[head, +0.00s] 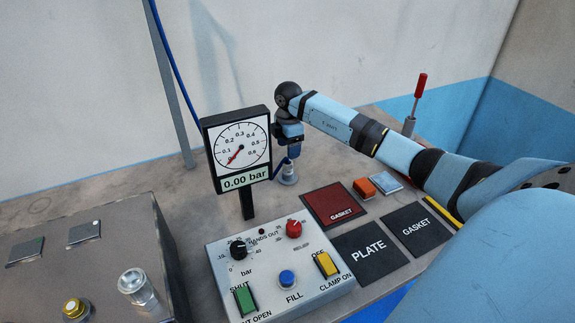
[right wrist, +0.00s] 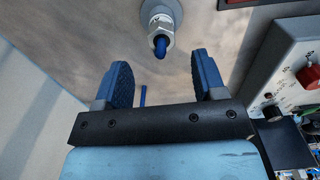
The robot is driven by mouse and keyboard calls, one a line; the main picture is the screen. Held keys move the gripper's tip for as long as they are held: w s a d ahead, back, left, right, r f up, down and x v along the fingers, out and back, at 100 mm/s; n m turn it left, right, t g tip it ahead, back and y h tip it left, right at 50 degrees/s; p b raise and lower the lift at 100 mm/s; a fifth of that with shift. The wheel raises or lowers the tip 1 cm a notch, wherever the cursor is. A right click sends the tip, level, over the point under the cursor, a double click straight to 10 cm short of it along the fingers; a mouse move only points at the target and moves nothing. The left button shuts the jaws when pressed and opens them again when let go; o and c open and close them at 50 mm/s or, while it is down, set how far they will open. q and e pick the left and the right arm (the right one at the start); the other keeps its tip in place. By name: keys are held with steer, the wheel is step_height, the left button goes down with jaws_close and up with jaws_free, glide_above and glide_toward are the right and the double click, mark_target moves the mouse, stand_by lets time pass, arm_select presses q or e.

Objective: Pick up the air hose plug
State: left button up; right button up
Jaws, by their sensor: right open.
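The air hose plug (head: 288,177) is a small silver fitting standing on the bench just right of the gauge, with a blue hose at its top. In the right wrist view the plug (right wrist: 158,30) is a hexagonal metal piece on a round grey base, with the blue hose end facing the camera. My right gripper (head: 292,152) points down just above the plug. In the right wrist view its two blue fingers (right wrist: 162,68) are apart with nothing held between them, and the plug lies beyond their tips. My left gripper is not in view.
A pressure gauge (head: 241,148) reading 0.00 bar stands close left of the gripper. A control box (head: 272,262) with knobs and buttons is in front.

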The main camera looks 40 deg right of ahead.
mark_target(288, 163)
steer(key=shift+s+a+f, duration=0.1)
steer(key=shift+s+f, duration=0.05)
steer(key=shift+f, duration=0.4)
step_height(288, 163, down, 4)
steer(key=shift+f+p, duration=0.1)
steer(key=shift+p, duration=0.2)
steer(key=c, duration=1.1)
steer(key=shift+r, duration=0.25)
